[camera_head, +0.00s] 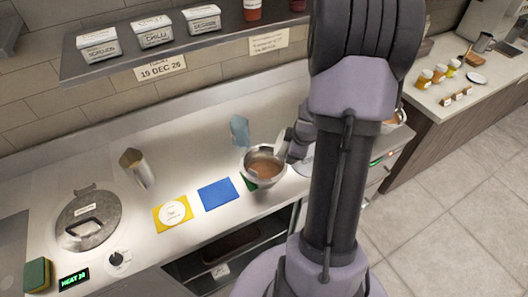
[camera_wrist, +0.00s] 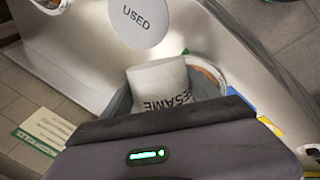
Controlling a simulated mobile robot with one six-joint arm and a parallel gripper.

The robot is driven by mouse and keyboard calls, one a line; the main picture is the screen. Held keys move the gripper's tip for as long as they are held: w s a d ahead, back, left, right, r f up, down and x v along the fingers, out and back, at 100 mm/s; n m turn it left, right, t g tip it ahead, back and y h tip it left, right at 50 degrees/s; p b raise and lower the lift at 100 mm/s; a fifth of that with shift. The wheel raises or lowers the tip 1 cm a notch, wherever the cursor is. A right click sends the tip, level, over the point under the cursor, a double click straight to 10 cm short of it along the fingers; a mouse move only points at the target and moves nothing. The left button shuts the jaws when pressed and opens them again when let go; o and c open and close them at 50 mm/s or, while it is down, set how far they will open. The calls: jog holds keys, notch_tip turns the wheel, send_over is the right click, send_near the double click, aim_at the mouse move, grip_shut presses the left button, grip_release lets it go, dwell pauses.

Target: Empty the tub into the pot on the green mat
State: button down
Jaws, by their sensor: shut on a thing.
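The pot (camera_head: 246,168) is a round metal vessel with brown sauce in it. It stands on the green mat (camera_head: 249,184), which is mostly hidden beneath it. My gripper (camera_wrist: 165,100) is shut on a white tub (camera_wrist: 158,76) whose dark label reads "SESAME". In the head view the tub (camera_head: 281,141) is a small pale shape at the pot's right rim, beside my gripper. It looks tilted. The pot also shows behind the tub in the wrist view (camera_wrist: 221,78). The inside of the tub is hidden, and I cannot tell whether anything is flowing from it.
A blue mat (camera_head: 217,194) and a yellow mat (camera_head: 159,222) lie left of the pot. A bluish translucent object (camera_head: 240,130) stands behind it. A white disc marked "USED" (camera_wrist: 140,20) lies nearby. A metal container (camera_head: 137,168) and a lidded round vessel (camera_head: 104,230) are further left.

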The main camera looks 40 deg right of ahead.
aim_at(279, 139)
jog(key=shift+w+a+r+g+h+p, duration=0.65)
jog(key=shift+w+g+p, duration=0.2)
jog(key=shift+p, duration=0.45)
jog(key=shift+w+r+n, duration=0.15)
jog(key=shift+r+n, duration=0.05)
jog(key=shift+n, duration=0.1)
jog(key=shift+w+a+r+g+h+p, duration=0.25)
jog(key=shift+g+h+p, duration=0.3)
jog(key=shift+h+p, duration=0.3)
jog(key=shift+w+a+r+p, duration=0.1)
jog(key=shift+a+p, duration=0.05)
jog(key=shift+p, duration=0.25)
jog(key=shift+w+n+g+h, duration=0.1)
jog(key=shift+n+g+h, duration=0.2)
jog(key=shift+g, duration=0.1)
jog(key=shift+w+a+r+g+h+p, duration=0.35)
jog(key=shift+a+g+h+p, duration=0.1)
jog(key=shift+g+h+p, duration=0.3)
